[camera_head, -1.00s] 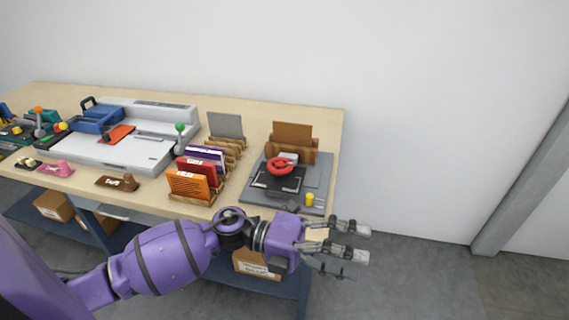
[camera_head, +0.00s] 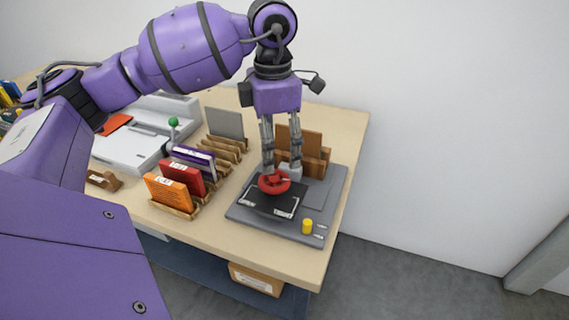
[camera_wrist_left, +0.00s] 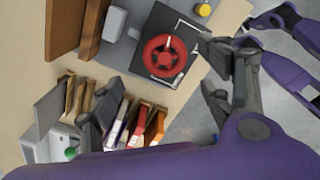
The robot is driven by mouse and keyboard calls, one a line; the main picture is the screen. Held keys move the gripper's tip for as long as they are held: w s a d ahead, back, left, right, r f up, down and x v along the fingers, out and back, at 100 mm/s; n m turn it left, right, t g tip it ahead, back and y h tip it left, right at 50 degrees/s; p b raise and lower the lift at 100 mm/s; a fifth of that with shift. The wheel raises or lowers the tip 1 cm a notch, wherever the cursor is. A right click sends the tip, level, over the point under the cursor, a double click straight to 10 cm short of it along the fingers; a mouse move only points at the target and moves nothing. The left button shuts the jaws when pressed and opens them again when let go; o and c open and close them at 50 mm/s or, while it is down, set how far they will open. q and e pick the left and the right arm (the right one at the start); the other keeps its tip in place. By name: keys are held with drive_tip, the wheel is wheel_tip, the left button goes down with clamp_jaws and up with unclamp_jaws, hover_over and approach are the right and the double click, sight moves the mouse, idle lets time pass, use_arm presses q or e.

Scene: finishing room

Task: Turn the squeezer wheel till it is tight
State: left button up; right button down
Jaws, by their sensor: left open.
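The red squeezer wheel (camera_head: 275,185) sits on top of the black squeezer plate (camera_head: 262,206) on a grey board near the table's right end. In the left wrist view the wheel (camera_wrist_left: 165,55) shows whole, as a red ring with a hub and one pale mark. My left gripper (camera_head: 281,168) points down just above and behind the wheel. Its fingers are apart and nothing shows between them. In the left wrist view the wheel lies ahead of the open left gripper (camera_wrist_left: 160,90), and I cannot tell whether a finger touches it.
A wooden holder with a brown panel (camera_head: 313,150) stands close behind the wheel. A yellow knob (camera_head: 307,226) is on the board's front right. Racks with orange (camera_head: 168,191), red and purple cards stand to the left. Open floor lies right of the table.

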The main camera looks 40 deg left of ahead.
sight(275, 178)
use_arm(q)
drive_tip(key=f, duration=0.2)
drive_tip(key=shift+s+d+f, duration=0.1)
drive_tip(key=shift+s+f, duration=0.2)
drive_tip(key=shift+s, duration=0.1)
wheel_tip(275, 178, down, 4)
drive_tip(key=shift+w+r, duration=0.15)
drive_tip(key=shift+r, duration=0.05)
drive_tip(key=shift+f, duration=0.45)
use_arm(e)
drive_tip(key=shift+s+d+f, duration=0.1)
drive_tip(key=shift+s, duration=0.7)
use_arm(q)
drive_tip(key=shift+c, duration=0.4)
drive_tip(key=c, duration=1)
use_arm(e)
drive_tip(key=shift+s+f, duration=0.15)
drive_tip(key=shift+s, duration=0.1)
use_arm(q)
drive_tip(key=o, duration=1.1)
